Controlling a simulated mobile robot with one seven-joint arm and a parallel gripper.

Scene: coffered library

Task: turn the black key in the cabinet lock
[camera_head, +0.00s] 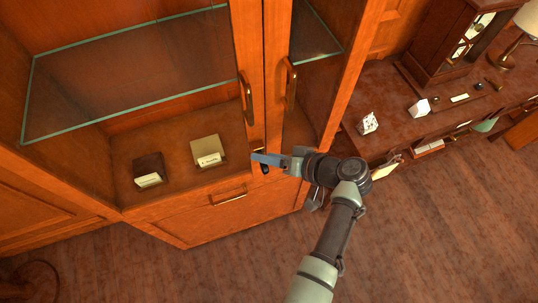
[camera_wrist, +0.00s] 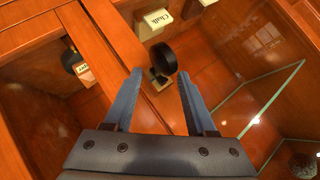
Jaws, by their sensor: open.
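The black key (camera_wrist: 163,62) has a round, flat bow and stands out from a small lock plate (camera_wrist: 160,84) on the wooden cabinet front. In the wrist view it sits between and just beyond my fingertips, with no clear contact. My gripper (camera_wrist: 160,74) is open and empty, one finger to each side of the key. In the head view my gripper (camera_head: 258,158) reaches the lower part of the cabinet (camera_head: 256,80) where the doors meet. A small dark piece of the key (camera_head: 265,169) shows just below the fingers; the lock is mostly hidden there.
A glass shelf (camera_head: 125,70) and labelled boxes (camera_head: 207,150) (camera_head: 149,170) are inside. A desk (camera_head: 385,92) with a clock stands at right.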

